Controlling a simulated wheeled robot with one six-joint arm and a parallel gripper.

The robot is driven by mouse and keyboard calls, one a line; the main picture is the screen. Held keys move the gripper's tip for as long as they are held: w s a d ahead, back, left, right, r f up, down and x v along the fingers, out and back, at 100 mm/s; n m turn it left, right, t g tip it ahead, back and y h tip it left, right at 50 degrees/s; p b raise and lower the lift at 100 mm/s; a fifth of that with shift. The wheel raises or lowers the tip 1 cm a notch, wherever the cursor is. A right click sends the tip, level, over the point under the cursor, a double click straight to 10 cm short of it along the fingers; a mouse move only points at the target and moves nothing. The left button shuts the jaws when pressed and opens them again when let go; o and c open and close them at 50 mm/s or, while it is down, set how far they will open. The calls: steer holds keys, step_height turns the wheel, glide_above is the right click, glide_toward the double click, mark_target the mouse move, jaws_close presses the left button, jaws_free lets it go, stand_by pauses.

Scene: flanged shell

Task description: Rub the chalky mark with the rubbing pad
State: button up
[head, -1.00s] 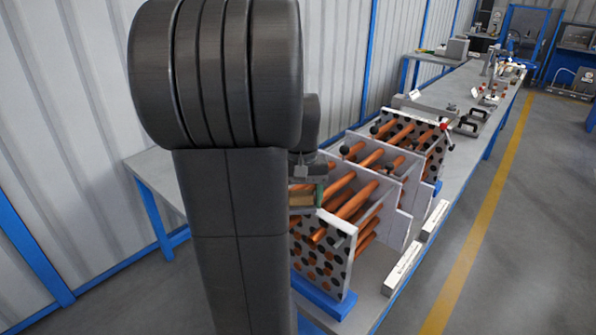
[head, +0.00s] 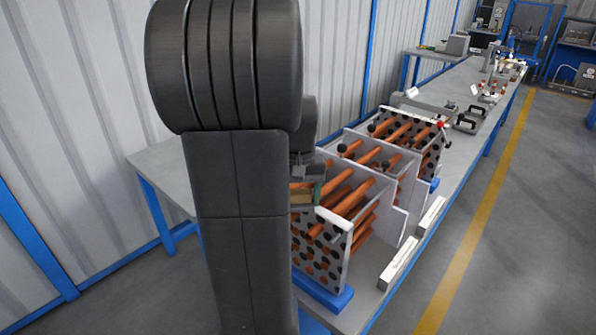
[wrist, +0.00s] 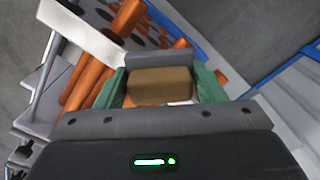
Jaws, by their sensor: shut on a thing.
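My gripper (wrist: 160,92) is shut on a tan block-shaped rubbing pad (wrist: 160,84), with green-lined fingers on either side of it. I cannot make out the chalky mark in either view.
The shell assembly stands on blue supports (head: 322,291) on a long grey bench (head: 372,296). White labelled bars (head: 400,262) lie along the bench's right edge. Clamps and tools (head: 468,119) lie farther back. My arm hides much of the left side.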

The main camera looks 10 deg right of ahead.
steer(key=r+p, duration=0.1)
steer(key=r, duration=0.1)
steer(key=r+p, duration=0.1)
steer(key=shift+w+d+r, duration=0.15)
steer(key=shift+d+r, duration=0.05)
steer(key=shift+r, duration=0.2)
steer(key=shift+a+r+p, duration=0.15)
steer(key=shift+r+p, duration=0.5)
steer(key=shift+r, duration=0.1)
step_height(320, 180, up, 3)
steer(key=shift+f+p, duration=0.1)
steer(key=shift+p, duration=1.15)
